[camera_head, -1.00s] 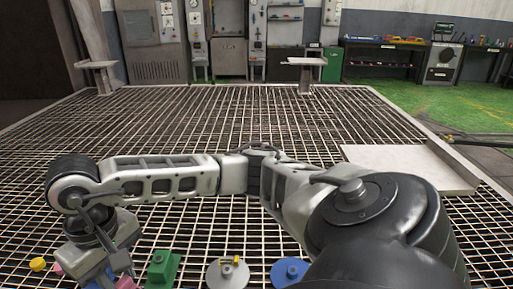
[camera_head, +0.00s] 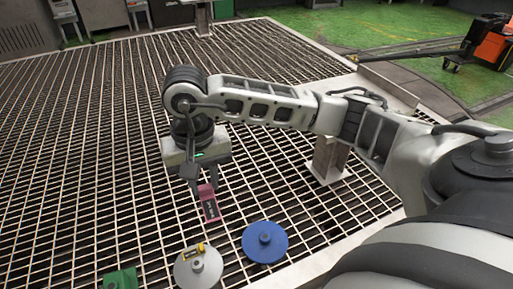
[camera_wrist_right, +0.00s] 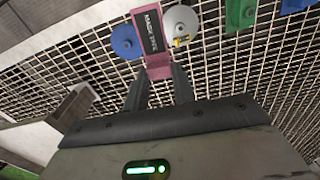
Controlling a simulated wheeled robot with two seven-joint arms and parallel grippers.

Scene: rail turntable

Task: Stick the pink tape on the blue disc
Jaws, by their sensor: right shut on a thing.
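The pink tape (camera_head: 209,205) is a small pink block with a dark label reading "MAGIC TAPE", and it also shows in the right wrist view (camera_wrist_right: 152,40). My right gripper (camera_head: 203,186) is shut on it and points down, holding it above the grating. In the wrist view the fingers (camera_wrist_right: 160,80) close on its near end. The blue disc (camera_head: 265,242), with a round knob at its centre, is to the right of and nearer than the tape in the head view. It also shows in the wrist view (camera_wrist_right: 124,40), left of the tape. My left gripper is not in view.
A grey disc (camera_head: 190,276) with a knob and a small yellow item (camera_head: 193,251) is left of the blue disc. A green block (camera_head: 120,279) stands further left. A metal stand (camera_head: 328,160) is behind my right forearm. The grating on the left is clear.

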